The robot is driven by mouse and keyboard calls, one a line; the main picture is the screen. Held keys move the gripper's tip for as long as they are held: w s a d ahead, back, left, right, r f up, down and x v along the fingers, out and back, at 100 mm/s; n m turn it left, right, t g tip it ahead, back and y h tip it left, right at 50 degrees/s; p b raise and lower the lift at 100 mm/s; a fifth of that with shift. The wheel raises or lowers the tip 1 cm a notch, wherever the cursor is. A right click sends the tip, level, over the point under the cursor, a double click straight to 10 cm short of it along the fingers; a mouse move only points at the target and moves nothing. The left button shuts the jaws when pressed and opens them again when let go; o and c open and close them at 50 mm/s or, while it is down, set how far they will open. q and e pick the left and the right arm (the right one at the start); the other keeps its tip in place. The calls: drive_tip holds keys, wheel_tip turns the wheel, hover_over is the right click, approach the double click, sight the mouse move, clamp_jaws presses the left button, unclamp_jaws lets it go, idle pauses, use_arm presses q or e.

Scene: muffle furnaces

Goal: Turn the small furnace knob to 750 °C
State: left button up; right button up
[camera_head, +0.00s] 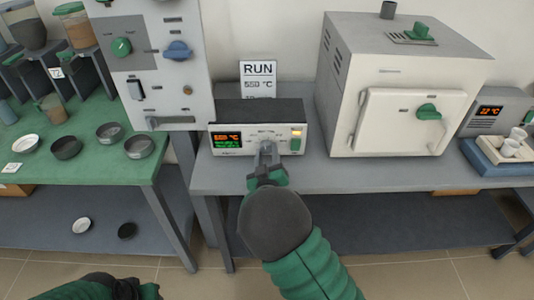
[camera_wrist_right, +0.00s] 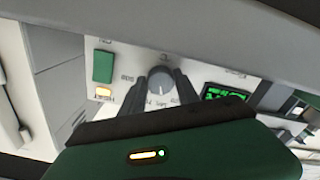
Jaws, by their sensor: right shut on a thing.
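A small grey control box (camera_head: 258,108) stands on the grey bench, with an orange and green display (camera_head: 227,140) at its left, too small to read surely. Its round grey knob (camera_wrist_right: 161,80) shows in the right wrist view, with a dial scale around it. My right gripper (camera_head: 267,158) is at the middle of the box front. Its two dark fingers are shut on the knob from both sides, and the gripper mostly hides the knob in the head view. My left gripper (camera_head: 128,289) is at the bottom left edge, away from the box, its fingers unclear.
A card (camera_head: 258,78) behind the box reads RUN and seems to say 550 °C. A white furnace (camera_head: 400,60) stands right of the box, a tall panel (camera_head: 150,50) left. A green table (camera_head: 95,168) holds several dishes. The bench front (camera_head: 340,180) is clear.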

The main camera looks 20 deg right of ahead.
drive_tip(key=shift+a, duration=0.15)
clamp_jaws()
drive_tip(key=shift+m, duration=0.4)
drive_tip(key=m+b, duration=0.1)
drive_tip(key=m, duration=0.1)
drive_tip(key=shift+m, duration=0.3)
drive_tip(key=shift+r+m+b, duration=0.1)
drive_tip(key=shift+m+b, duration=0.7)
drive_tip(key=shift+m, duration=0.5)
